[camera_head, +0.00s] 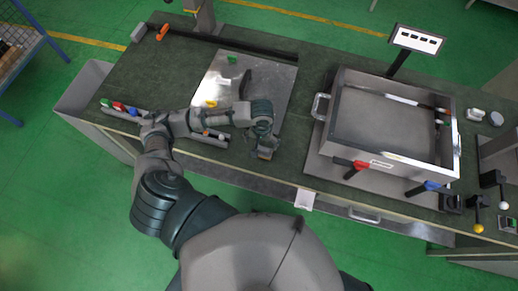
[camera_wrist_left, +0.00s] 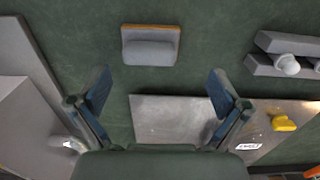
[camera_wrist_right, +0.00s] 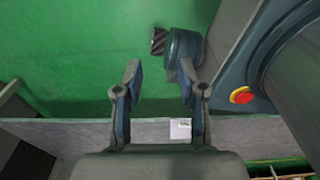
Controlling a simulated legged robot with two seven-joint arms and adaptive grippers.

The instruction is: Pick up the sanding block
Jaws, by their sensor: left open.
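The sanding block, a grey block with an orange-brown edge, lies on the dark green worktop in the left wrist view (camera_wrist_left: 150,50). In the head view its edge (camera_head: 265,154) shows at the bench's front side, partly hidden by my left gripper (camera_head: 267,143). In the left wrist view my left gripper (camera_wrist_left: 160,88) is open and empty, its fingers apart, with the block beyond the fingertips and slightly left of centre. My right gripper (camera_wrist_right: 160,72) is open and empty in the right wrist view, off the bench's front edge over the green floor. It is not in the head view.
A metal plate (camera_head: 225,78) lies behind my left gripper. A large steel tray (camera_head: 335,130) with red and blue handles stands to the right. Bare worktop lies between plate and tray.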

